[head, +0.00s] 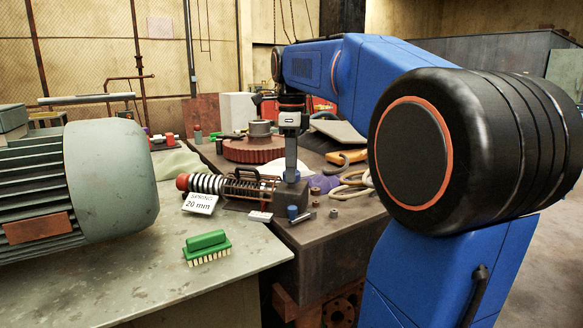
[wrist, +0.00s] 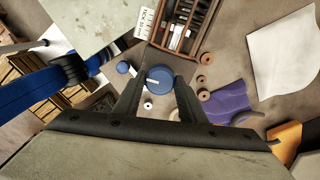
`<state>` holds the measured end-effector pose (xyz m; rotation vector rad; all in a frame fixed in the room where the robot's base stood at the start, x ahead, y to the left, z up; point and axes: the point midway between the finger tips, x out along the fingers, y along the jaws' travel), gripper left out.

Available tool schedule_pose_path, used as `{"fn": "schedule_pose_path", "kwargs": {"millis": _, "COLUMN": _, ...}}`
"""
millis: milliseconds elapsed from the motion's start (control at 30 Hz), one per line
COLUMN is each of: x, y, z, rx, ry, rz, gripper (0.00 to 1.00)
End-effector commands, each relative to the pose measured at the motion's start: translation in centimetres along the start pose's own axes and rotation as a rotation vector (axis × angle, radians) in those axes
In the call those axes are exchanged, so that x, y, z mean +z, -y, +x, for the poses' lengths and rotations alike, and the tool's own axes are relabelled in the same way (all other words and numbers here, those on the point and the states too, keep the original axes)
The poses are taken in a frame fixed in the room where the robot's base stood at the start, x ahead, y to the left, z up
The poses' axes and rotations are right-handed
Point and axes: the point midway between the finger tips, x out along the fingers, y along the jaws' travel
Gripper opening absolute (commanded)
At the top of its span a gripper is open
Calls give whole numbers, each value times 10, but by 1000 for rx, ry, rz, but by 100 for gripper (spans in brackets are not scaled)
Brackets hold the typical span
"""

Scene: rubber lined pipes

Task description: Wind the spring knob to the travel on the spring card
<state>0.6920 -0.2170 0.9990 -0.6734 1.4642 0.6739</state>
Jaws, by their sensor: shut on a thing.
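The spring card (head: 200,202) reads "SPRING 20 mm" and stands on the grey-green bench in front of the spring unit. The spring unit (head: 250,188) has a red end, a pale coil and a dark coil in a frame; its frame also shows in the wrist view (wrist: 189,22). My gripper (head: 291,178) points down at the unit's right end. In the wrist view its fingers (wrist: 160,82) are shut on the round blue spring knob (wrist: 159,76), which bears a white mark. The head view does not show the knob clearly. A white marked strip (wrist: 145,23) lies beside the frame.
A green brush (head: 207,247) and a large grey motor (head: 105,180) are on the bench at left. A small blue cylinder (head: 292,212) stands near the knob, with several small rings around. A purple cloth (wrist: 228,102) and a red ribbed wheel (head: 253,150) lie nearby.

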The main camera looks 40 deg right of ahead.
Motion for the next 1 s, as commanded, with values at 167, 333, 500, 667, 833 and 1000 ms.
{"fn": "schedule_pose_path", "kwargs": {"millis": 167, "x": 0, "y": 1, "z": -1, "rx": -4, "ry": 1, "rz": 28, "gripper": 15}}
{"fn": "schedule_pose_path", "kwargs": {"millis": 333, "x": 0, "y": 1, "z": -1, "rx": -4, "ry": 1, "rz": 35, "gripper": 15}}
{"fn": "schedule_pose_path", "kwargs": {"millis": 500, "x": 0, "y": 1, "z": -1, "rx": -4, "ry": 1, "rz": 34, "gripper": 15}}
{"fn": "schedule_pose_path", "kwargs": {"millis": 667, "x": 0, "y": 1, "z": -1, "rx": -4, "ry": 1, "rz": 34, "gripper": 56}}
{"fn": "schedule_pose_path", "kwargs": {"millis": 833, "x": 0, "y": 0, "z": -1, "rx": -2, "ry": 1, "rz": 33, "gripper": 56}}
{"fn": "schedule_pose_path", "kwargs": {"millis": 1000, "x": 0, "y": 0, "z": -2, "rx": -1, "ry": 1, "rz": 33, "gripper": 56}}
